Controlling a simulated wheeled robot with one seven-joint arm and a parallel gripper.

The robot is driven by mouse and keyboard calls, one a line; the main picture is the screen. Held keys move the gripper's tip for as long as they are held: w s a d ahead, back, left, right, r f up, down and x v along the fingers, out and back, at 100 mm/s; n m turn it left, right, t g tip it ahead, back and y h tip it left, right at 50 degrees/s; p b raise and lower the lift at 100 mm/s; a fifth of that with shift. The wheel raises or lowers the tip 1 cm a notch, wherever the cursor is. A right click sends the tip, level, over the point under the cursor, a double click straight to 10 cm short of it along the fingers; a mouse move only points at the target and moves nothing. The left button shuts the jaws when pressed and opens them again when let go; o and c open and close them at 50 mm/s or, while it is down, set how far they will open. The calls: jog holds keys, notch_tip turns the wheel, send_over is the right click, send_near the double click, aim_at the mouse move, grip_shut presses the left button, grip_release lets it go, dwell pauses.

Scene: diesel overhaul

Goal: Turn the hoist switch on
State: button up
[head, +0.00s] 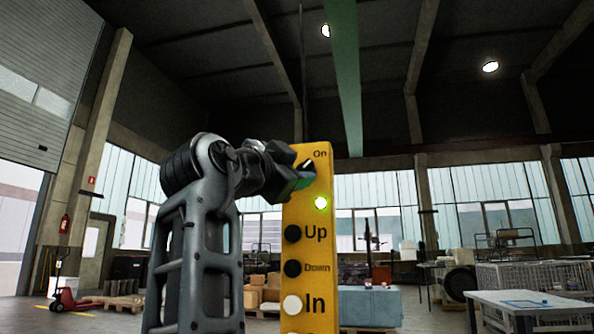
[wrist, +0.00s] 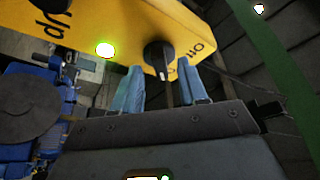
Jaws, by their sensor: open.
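The yellow hoist control box (head: 342,240) hangs upright in the middle of the head view. Its black rotary hoist switch (head: 308,165) is near the top, by the word "On", partly covered by my gripper (head: 298,181). A green lamp (head: 320,203) below it is lit.
Below the switch are the "Up" button (head: 292,233), the "Down" button (head: 292,268) and the white "In" button (head: 292,304). A table (head: 530,303) stands far off at the lower right.

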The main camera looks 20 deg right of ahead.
jog(key=v, duration=0.6)
jog(key=shift+s+a, duration=0.2)
